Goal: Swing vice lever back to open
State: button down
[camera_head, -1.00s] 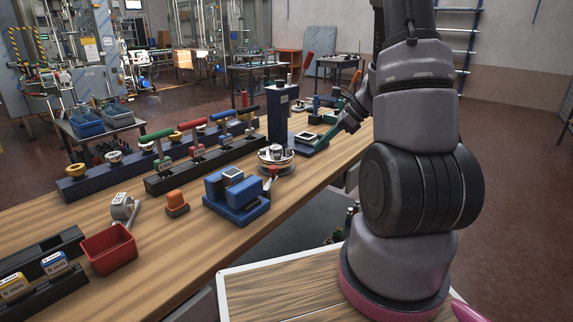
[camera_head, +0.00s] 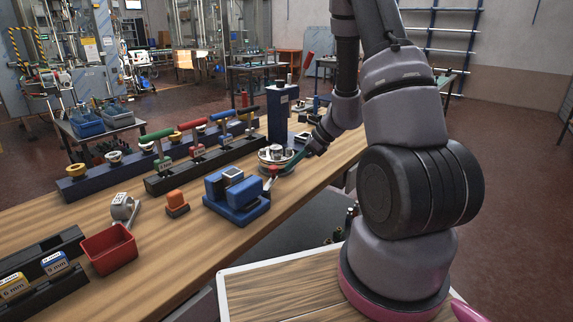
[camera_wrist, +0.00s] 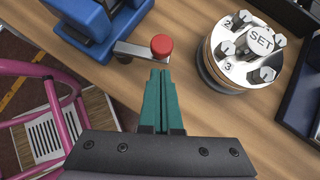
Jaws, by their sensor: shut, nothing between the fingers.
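The blue vice (camera_head: 238,197) stands on the wooden bench, and part of it shows in the wrist view (camera_wrist: 95,28). Its metal lever (camera_wrist: 138,50) sticks out from the vice and ends in a red knob (camera_wrist: 161,45). The red knob also shows in the head view (camera_head: 272,170). My gripper (camera_wrist: 161,72) has green fingers that are closed together and empty. The fingertips are right beside the red knob in the wrist view; I cannot tell whether they touch it.
A round metal turret marked SET (camera_wrist: 245,50) stands just right of my fingers. A rack of coloured-handled tools (camera_head: 205,155), an orange block (camera_head: 176,203) and a red bin (camera_head: 108,250) are on the bench. Bare bench lies in front of the vice.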

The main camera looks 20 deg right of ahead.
jog(key=shift+w+a+f, duration=0.15)
jog(key=shift+w+a, duration=0.25)
jog(key=shift+a, duration=0.4)
jog(key=shift+w, duration=0.1)
